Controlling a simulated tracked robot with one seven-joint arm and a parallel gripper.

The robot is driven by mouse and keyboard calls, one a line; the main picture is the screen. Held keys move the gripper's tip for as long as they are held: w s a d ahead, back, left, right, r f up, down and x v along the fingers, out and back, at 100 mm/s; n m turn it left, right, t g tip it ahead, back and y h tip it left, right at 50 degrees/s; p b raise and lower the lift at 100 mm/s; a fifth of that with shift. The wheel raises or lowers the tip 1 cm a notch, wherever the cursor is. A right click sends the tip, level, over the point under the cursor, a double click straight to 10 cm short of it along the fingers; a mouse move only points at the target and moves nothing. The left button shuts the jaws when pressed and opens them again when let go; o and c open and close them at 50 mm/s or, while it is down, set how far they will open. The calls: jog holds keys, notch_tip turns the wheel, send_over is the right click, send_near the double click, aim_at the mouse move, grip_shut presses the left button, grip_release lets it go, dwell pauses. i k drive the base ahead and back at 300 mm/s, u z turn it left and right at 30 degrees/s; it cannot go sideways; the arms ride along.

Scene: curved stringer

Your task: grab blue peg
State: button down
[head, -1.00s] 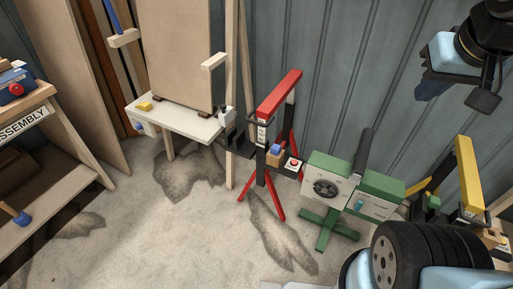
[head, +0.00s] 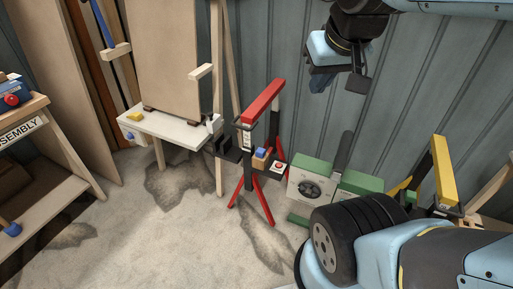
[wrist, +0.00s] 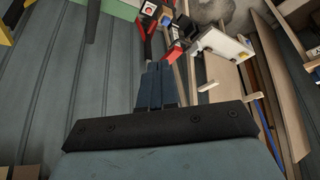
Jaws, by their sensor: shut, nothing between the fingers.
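Several blue pieces show, and I cannot tell which is the blue peg. A small blue piece (head: 261,153) sits beside a wooden block on the red stand's small platform. Another blue piece (head: 130,136) is on the front edge of the white easel shelf. A blue-ended piece (head: 12,229) is at the lower left bench. My gripper (head: 318,86) hangs in the air in front of the wall, above and right of the red stand, touching nothing. In the wrist view its blue fingers (wrist: 160,70) are together and empty.
The red stand (head: 263,101) stands in the middle, with the white shelf (head: 168,128) and its board behind left. A green and white machine (head: 313,182) and a yellow-topped stand (head: 440,160) are to the right. Open concrete floor (head: 165,235) lies in front.

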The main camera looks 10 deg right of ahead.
aim_at(261, 152)
jog(key=z, duration=1.15)
jog(key=i, duration=0.1)
jog(key=u, duration=2.45)
jog(key=k, duration=1.05)
jog(key=z, duration=1.15)
jog(key=i, duration=1)
